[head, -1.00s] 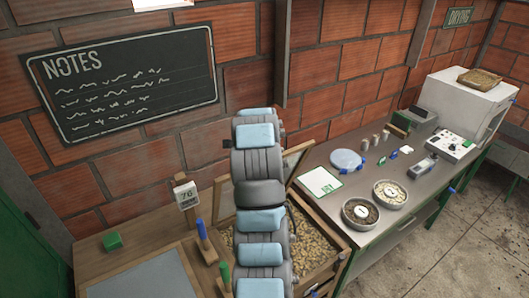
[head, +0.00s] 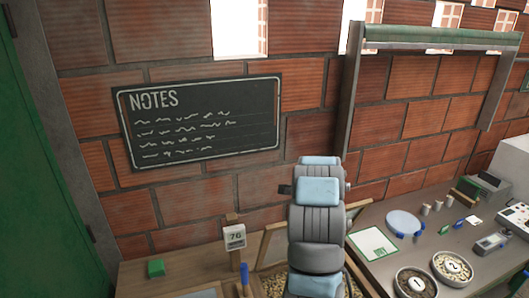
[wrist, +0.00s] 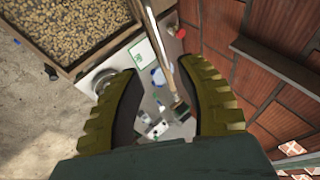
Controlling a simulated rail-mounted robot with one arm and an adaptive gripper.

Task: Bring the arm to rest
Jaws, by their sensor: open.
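My arm rises in the middle of the head view, grey with light-blue covers, in front of the brick wall. My gripper is not visible in the head view. In the wrist view my gripper (wrist: 168,108) shows two yellow ridged fingers spread apart, with nothing between them. Through the gap I see the bench far below with its small items. The gripper hangs clear of the bench and the wooden tray (wrist: 75,67) of beans.
A chalkboard (head: 200,122) hangs on the wall. Two bowls of beans (head: 452,267) (head: 415,283), a blue round dish (head: 404,223) and a white sheet (head: 373,243) lie on the right bench. A shelf (head: 440,40) is above.

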